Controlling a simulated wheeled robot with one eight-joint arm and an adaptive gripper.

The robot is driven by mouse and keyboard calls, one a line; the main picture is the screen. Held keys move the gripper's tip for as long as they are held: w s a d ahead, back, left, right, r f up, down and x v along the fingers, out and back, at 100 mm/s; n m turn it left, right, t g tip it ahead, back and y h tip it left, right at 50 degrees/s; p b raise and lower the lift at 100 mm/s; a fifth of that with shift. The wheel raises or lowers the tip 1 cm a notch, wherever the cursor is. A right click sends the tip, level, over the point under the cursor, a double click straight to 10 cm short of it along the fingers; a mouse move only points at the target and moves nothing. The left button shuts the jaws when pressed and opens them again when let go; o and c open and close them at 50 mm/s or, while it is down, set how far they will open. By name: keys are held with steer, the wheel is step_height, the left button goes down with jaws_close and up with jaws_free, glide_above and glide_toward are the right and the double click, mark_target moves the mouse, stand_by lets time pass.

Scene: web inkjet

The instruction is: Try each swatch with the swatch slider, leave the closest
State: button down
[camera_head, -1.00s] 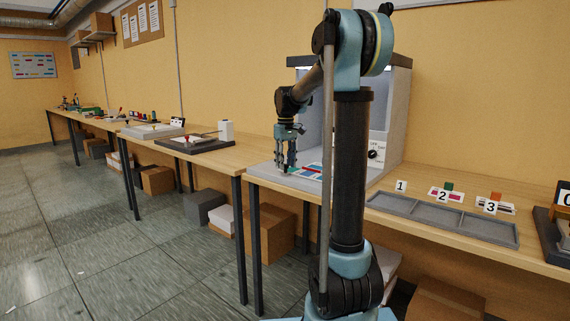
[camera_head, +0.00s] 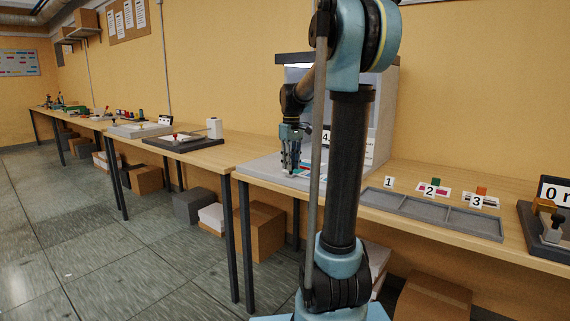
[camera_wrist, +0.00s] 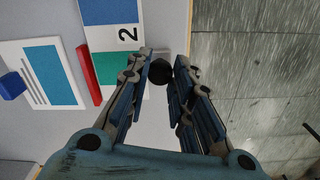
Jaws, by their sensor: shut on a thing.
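My gripper (camera_head: 291,168) is low over the grey bed in front of the light booth. In the wrist view its fingers (camera_wrist: 160,75) are closed around a small round black knob (camera_wrist: 159,70), likely the slider's. A strip with blue and green swatches (camera_wrist: 110,12) and the number 2 lies beside the fingers. A red bar (camera_wrist: 88,75) lies between this strip and a white card with a blue patch (camera_wrist: 54,76). Part of the strip is hidden by the fingers. A small blue block (camera_wrist: 12,85) sits at the card's left edge.
The booth (camera_head: 384,105) stands behind my gripper. To the right is a grey tray (camera_head: 497,232) with three compartments, with number tags 1 (camera_head: 389,183), 2 (camera_head: 430,191) and 3 (camera_head: 477,201) behind it. Floor (camera_wrist: 260,70) shows past the bench edge.

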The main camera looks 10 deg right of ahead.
steer(key=c, duration=1.4)
jaws_free()
step_height(320, 180, up, 12)
steer(key=s+d+f+m+t, duration=0.1)
steer(key=s+f+m, duration=0.4)
steer(key=s+f, duration=2.5)
steer(key=shift+s+d+m+t, duration=0.4)
steer(key=shift+s+t, duration=0.2)
steer(key=shift+s, duration=0.3)
